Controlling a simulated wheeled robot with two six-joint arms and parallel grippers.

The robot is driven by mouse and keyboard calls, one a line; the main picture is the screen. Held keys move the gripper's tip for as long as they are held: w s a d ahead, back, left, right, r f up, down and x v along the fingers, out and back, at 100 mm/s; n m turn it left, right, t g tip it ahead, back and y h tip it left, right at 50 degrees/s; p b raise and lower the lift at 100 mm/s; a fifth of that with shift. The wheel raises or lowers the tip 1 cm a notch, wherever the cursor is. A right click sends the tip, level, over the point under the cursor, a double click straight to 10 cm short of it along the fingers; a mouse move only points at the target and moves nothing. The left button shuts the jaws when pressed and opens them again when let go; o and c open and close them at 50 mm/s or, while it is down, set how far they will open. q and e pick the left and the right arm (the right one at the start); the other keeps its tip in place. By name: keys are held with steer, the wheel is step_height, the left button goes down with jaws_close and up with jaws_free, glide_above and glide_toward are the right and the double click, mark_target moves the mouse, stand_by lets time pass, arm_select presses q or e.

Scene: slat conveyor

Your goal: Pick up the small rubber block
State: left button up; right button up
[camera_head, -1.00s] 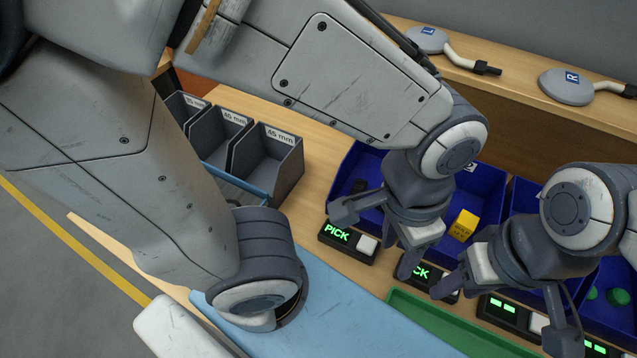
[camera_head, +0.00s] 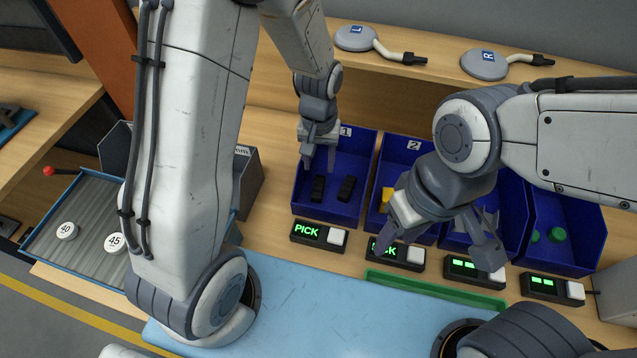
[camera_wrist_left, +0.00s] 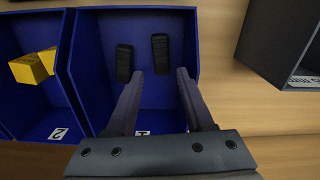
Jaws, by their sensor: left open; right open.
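Two black blocks lie in blue bin 1 (camera_head: 362,153), the left one (camera_head: 318,189) and the right one (camera_head: 346,188) in the head view. Both also show in the left wrist view, one (camera_wrist_left: 124,62) near the left finger and one (camera_wrist_left: 160,53) between the finger lines. They look alike in size, and I cannot tell which is the small rubber one. My left gripper (camera_head: 320,163) is open and empty above bin 1, fingers pointing down at it. My right gripper (camera_head: 438,250) is open and empty in front of bin 2, partly covering it.
A yellow block (camera_head: 387,196) sits in bin 2 (camera_head: 413,146), with green pieces (camera_head: 556,235) in the far right bin. A green tray (camera_head: 435,287) and blue mat (camera_head: 300,300) lie nearer. Dark grey bins (camera_head: 247,180) stand left.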

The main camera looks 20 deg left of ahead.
mark_target(318, 186)
arm_select(q)
step_height(318, 186, down, 4)
steer(key=shift+s+r, duration=0.1)
steer(key=shift+r, duration=0.15)
step_height(318, 186, down, 5)
steer(key=shift+a+r+p, duration=0.1)
steer(key=shift+p, duration=1.1)
steer(key=shift+w+f, duration=0.2)
steer(key=shift+f, duration=0.1)
steer(key=shift+c, duration=0.3)
jaws_close()
